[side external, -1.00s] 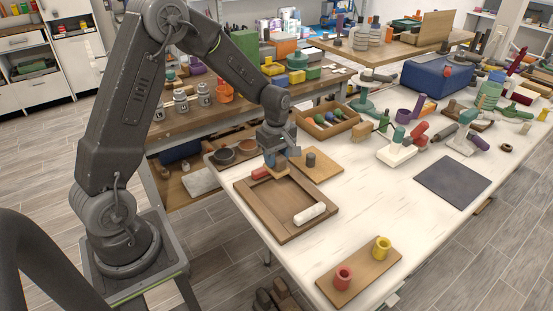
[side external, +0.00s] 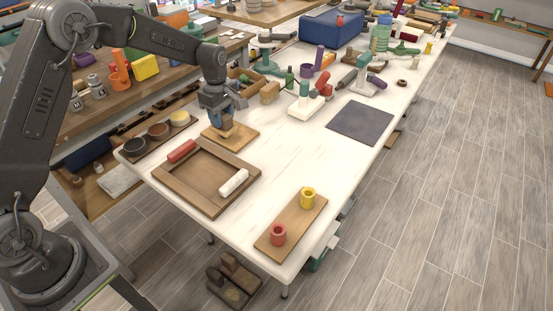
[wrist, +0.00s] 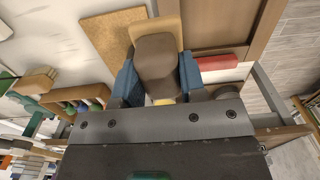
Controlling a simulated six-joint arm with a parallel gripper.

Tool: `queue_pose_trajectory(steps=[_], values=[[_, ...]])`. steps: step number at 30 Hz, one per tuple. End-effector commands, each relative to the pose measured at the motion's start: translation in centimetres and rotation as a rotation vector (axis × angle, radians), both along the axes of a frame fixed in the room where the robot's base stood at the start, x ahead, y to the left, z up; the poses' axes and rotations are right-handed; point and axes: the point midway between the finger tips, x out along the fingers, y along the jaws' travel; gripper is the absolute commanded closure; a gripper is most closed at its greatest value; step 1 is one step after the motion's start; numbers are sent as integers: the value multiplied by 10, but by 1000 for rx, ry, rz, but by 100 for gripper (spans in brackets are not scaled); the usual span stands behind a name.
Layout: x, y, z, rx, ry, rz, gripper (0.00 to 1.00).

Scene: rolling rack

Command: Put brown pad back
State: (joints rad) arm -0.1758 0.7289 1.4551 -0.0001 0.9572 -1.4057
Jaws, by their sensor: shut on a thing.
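The brown pad (wrist: 155,60) is between the blue fingertips of my gripper (wrist: 157,80) in the wrist view. It has a dark grey-brown rounded body and a tan block at its far end. In the side view, my gripper (side external: 225,118) points down with the pad's tan part (side external: 228,133) below it. The pad is over or on a small tan board (side external: 240,137), which also shows in the wrist view (wrist: 105,35). I cannot tell whether the pad touches the board. The dark peg seen earlier on this board is not visible in the side view.
A wooden tray (side external: 193,202) with a red roller (side external: 181,151) and a white roller (side external: 234,182) lies in front of the board.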

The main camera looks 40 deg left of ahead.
Motion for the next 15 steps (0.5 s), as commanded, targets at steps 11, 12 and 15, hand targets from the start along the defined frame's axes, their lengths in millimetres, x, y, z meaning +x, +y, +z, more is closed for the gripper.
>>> queue_pose_trajectory(steps=[11, 12, 15], values=[[42, -34, 3, 0, 1, -12, 84], [44, -39, 0, 0, 3, -14, 84], [51, -58, -12, 0, 3, -16, 84]])
